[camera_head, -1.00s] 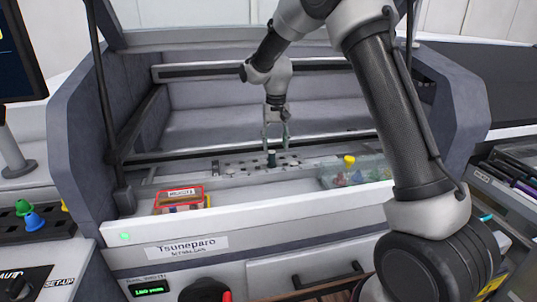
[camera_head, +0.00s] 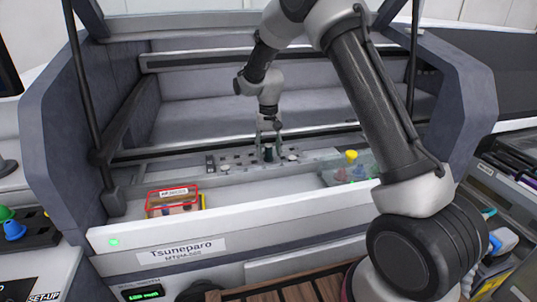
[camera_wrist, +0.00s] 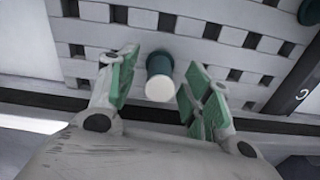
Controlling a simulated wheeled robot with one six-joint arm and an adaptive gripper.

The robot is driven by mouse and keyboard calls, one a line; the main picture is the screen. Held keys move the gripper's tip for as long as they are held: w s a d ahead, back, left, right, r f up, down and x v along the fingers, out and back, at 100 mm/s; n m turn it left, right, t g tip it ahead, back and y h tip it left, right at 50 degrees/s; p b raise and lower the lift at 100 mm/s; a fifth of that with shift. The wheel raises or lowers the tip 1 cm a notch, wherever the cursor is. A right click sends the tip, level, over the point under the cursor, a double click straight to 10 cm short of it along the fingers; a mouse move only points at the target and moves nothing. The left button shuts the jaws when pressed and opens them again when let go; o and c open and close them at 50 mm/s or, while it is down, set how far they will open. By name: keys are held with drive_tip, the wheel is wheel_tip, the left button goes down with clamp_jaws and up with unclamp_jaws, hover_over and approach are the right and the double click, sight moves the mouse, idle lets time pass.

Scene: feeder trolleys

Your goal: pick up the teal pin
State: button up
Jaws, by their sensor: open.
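The teal pin (camera_wrist: 160,77) stands upright with a pale round top, between the two open fingers of my gripper (camera_wrist: 160,88) in the wrist view. The fingers have green pads, and a gap shows on each side of the pin. In the head view the dark teal pin (camera_head: 268,153) stands on the perforated plate, with my gripper (camera_head: 268,142) pointing down over it and a finger on each side. My gripper is open.
The grey perforated plate (camera_wrist: 100,40) has rows of square holes. A red-edged box (camera_head: 174,196) sits at the left. A clear tray (camera_head: 335,179) with a yellow-topped piece (camera_head: 351,156) is at the right. A white front panel (camera_head: 250,222) borders the work area.

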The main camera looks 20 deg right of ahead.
clamp_jaws()
